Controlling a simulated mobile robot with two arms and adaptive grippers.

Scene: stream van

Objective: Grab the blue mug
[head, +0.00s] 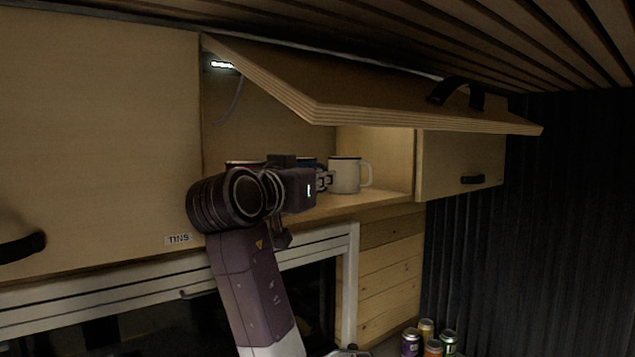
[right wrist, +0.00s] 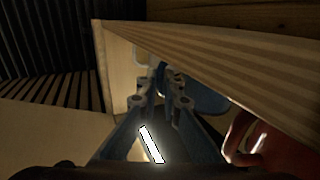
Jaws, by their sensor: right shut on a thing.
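The blue mug (head: 309,163) stands on the shelf of the open overhead cabinet, mostly hidden behind my right arm in the head view. In the right wrist view the blue mug (right wrist: 207,100) shows just beyond and right of the fingers. My right gripper (head: 325,180) reaches into the cabinet. In the right wrist view its fingers (right wrist: 163,78) are close together at the mug, shut on it; the exact part held is hard to see. My left gripper is not in view.
A white mug (head: 345,175) stands right of the blue one, and a red mug (head: 243,163) left of it. The raised cabinet door (head: 370,95) hangs above my gripper. Several cans (head: 433,347) stand below at the lower right.

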